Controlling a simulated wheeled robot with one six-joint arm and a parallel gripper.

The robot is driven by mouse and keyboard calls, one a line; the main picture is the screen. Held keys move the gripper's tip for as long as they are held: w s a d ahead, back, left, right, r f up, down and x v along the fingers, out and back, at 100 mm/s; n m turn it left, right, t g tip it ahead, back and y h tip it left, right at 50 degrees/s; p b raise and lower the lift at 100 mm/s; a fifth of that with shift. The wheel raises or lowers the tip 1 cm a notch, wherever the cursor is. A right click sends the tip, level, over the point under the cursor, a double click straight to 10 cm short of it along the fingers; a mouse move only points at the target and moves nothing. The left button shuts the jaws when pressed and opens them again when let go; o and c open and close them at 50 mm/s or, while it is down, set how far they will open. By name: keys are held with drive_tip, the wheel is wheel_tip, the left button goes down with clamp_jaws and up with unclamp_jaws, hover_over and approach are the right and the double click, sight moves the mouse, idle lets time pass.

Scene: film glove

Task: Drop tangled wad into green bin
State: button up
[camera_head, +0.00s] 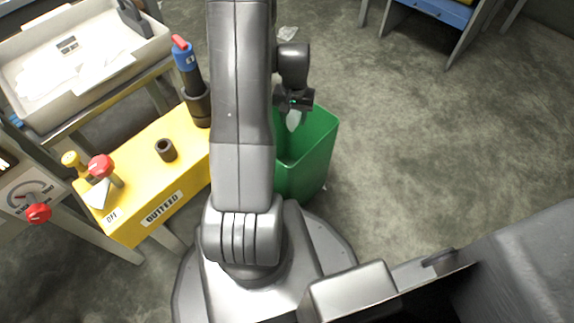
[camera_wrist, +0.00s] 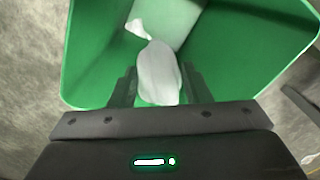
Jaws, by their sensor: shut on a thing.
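The green bin (camera_head: 318,150) stands on the floor to the right of my arm in the head view, partly hidden behind the arm. It fills much of the wrist view (camera_wrist: 245,45). My gripper (camera_head: 293,108) is above the bin's opening. In the wrist view my gripper (camera_wrist: 158,88) is shut on the tangled wad (camera_wrist: 158,72), a pale whitish film lump. The wad also shows in the head view (camera_head: 293,121), hanging below the fingers. A small white scrap (camera_wrist: 137,28) shows beyond the wad in the wrist view; whether it joins the wad I cannot tell.
A white scrap (camera_head: 288,33) lies on the floor beyond the bin. Floor to the right is clear.

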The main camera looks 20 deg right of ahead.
drive_tip(key=o, duration=1.5)
wheel_tip(320, 180, up, 14)
drive_tip(key=p, duration=0.5)
drive_tip(key=shift+f+p, duration=0.1)
drive_tip(key=shift+p, duration=0.2)
drive_tip(key=shift+f, duration=0.1)
wheel_tip(320, 180, down, 14)
drive_tip(key=b, duration=0.6)
drive_tip(key=shift+f, duration=0.25)
wheel_tip(320, 180, up, 4)
drive_tip(key=p, duration=0.2)
drive_tip(key=shift+f+p, duration=0.25)
drive_tip(key=shift+p, duration=0.1)
drive_tip(key=shift+r+p, duration=0.55)
drive_tip(key=shift+r, duration=0.25)
